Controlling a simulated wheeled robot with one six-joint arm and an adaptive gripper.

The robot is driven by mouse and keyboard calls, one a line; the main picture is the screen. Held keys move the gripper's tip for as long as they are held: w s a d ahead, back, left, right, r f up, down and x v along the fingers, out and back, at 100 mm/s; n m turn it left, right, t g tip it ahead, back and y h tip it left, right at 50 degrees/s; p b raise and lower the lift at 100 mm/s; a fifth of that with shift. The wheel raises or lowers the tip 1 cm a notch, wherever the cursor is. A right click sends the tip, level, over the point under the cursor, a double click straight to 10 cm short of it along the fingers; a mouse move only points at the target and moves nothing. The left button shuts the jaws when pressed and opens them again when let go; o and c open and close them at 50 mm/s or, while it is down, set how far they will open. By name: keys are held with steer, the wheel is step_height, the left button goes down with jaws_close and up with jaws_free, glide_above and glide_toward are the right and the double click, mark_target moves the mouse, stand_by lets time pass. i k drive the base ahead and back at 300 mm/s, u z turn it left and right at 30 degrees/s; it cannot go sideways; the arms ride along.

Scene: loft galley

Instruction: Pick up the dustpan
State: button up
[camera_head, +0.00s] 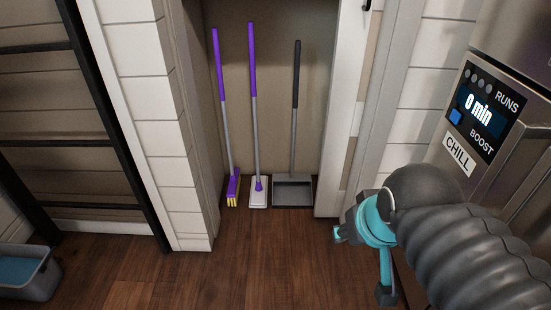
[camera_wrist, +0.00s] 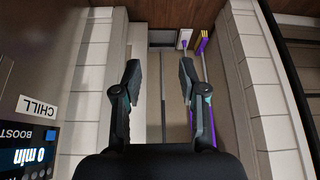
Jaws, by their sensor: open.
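The dustpan (camera_head: 293,192) stands upright in the open closet, its grey pan on the floor and its long dark-topped handle leaning on the back wall. In the upside-down wrist view, the pan (camera_wrist: 162,38) shows small at the top middle, beyond and between my fingers. My gripper (camera_head: 362,262) is in front of the closet, to the right of and nearer than the dustpan. In the wrist view, my gripper (camera_wrist: 160,68) is open with nothing between its fingers. It is apart from the dustpan.
A purple broom (camera_head: 233,188) and a purple-handled mop (camera_head: 258,198) stand left of the dustpan in the closet. The closet door (camera_head: 345,110) is on the right, beside a steel appliance (camera_head: 480,125). A grey bin (camera_head: 28,275) sits at lower left. The wooden floor in front is clear.

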mark_target(292, 191)
steer(key=u, duration=0.2)
steer(key=i, duration=1.4)
steer(key=u, duration=0.2)
